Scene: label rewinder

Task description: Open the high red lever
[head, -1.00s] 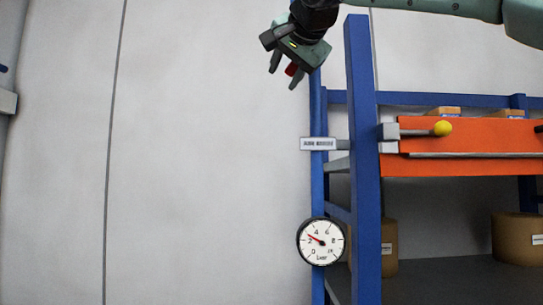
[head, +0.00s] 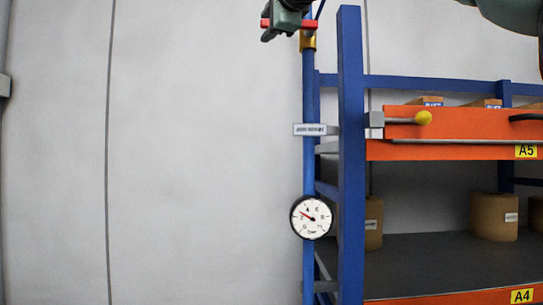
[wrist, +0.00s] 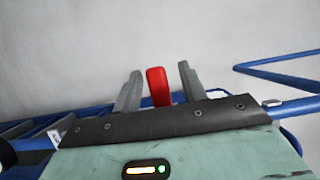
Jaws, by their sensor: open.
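The red lever (head: 309,25) sits on a brass valve (head: 308,42) on the vertical blue pipe (head: 308,90), near the top edge of the head view. It lies crosswise to the pipe, with its left part partly behind my gripper (head: 277,32). In the wrist view, the lever's red end (wrist: 158,87) stands between the two grey fingers of my gripper (wrist: 160,72). The fingers are open, with a gap visible on both sides of the lever. Most of the valve is hidden in the wrist view.
A round gauge (head: 311,217) and a label plate (head: 310,129) are on the pipe below. A blue rack post (head: 350,150) stands close to the right, with an orange beam (head: 440,150) and a yellow-knobbed rod (head: 424,117). The wall left of the pipe is clear.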

